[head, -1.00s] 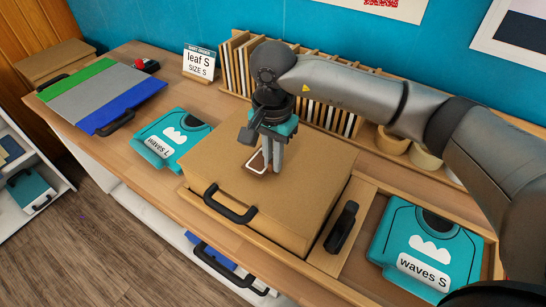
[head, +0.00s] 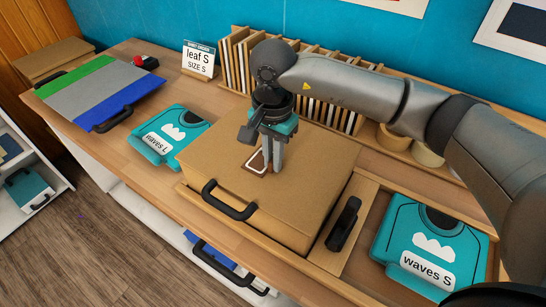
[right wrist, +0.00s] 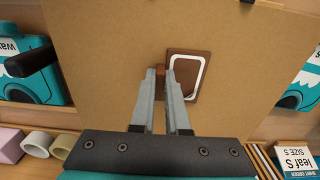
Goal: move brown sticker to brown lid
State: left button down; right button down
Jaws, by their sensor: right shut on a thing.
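My right gripper (head: 268,168) points down over the lid, shut on the sticker's edge. In the right wrist view the fingertips (right wrist: 164,70) close on a small brown part beside the sticker (right wrist: 187,77); the lid (right wrist: 100,60) spreads around it. My left gripper is not in view.
A black handle (head: 230,202) is on the case's front. A wooden rack (head: 300,95) stands behind.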

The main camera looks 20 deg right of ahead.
jog(key=shift+f, duration=0.1)
jog(key=c, duration=0.8)
grip_release()
jog(key=shift+c, duration=0.2)
jog(key=shift+o, duration=0.3)
jog(key=o, duration=0.8)
jog(key=shift+r+p, duration=2.55)
jog(key=shift+r, duration=2)
